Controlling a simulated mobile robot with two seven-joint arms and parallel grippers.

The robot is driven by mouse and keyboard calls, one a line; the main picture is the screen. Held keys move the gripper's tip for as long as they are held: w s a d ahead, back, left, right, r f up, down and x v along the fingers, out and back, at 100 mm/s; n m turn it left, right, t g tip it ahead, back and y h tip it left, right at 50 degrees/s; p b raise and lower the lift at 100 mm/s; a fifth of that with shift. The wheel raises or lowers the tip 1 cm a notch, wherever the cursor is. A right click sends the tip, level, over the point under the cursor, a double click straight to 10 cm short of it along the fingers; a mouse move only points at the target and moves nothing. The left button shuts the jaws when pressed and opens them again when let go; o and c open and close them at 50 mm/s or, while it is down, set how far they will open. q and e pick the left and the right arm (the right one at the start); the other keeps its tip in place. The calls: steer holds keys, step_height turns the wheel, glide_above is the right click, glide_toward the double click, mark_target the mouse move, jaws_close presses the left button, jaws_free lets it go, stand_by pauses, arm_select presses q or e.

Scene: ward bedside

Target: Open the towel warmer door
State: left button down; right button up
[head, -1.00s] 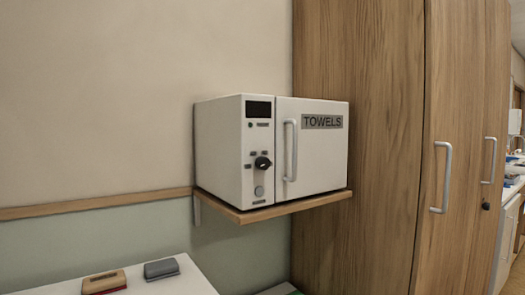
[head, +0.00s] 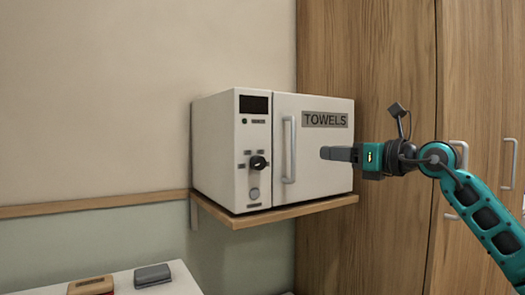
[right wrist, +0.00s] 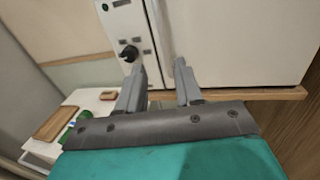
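The white towel warmer (head: 228,160) stands on a wooden wall shelf (head: 280,212) in the head view. Its door (head: 325,165), labelled TOWELS, is shut, with a light grey vertical handle (head: 289,150) near the door's left edge. A control panel with a black knob (head: 258,162) is left of the door. My right gripper (head: 323,153) is in front of the door, right of the handle in the head view. In the right wrist view my right gripper (right wrist: 160,75) is open, its two grey fingers apart with nothing seen held between them. My left gripper is not in view.
Tall wooden cupboards (head: 365,60) with handles stand on the right. A white surface (head: 185,283) at the lower left holds a grey item (head: 153,275) and a tan-and-red item (head: 92,285). The right wrist view also shows a wooden board (right wrist: 55,123) and a green object (right wrist: 84,116).

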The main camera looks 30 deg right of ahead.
mark_target(295, 147)
steer(key=p+x, duration=0.1)
steer(key=x, duration=0.3)
steer(key=p+x, duration=0.1)
steer(key=x, duration=0.3)
steer(key=r+p+x, duration=0.1)
steer(key=p+x, duration=0.1)
steer(key=x, duration=0.2)
steer(key=shift+d, duration=0.25)
steer(key=shift+w+a+f, duration=0.1)
steer(key=shift+w, duration=0.35)
jaws_close()
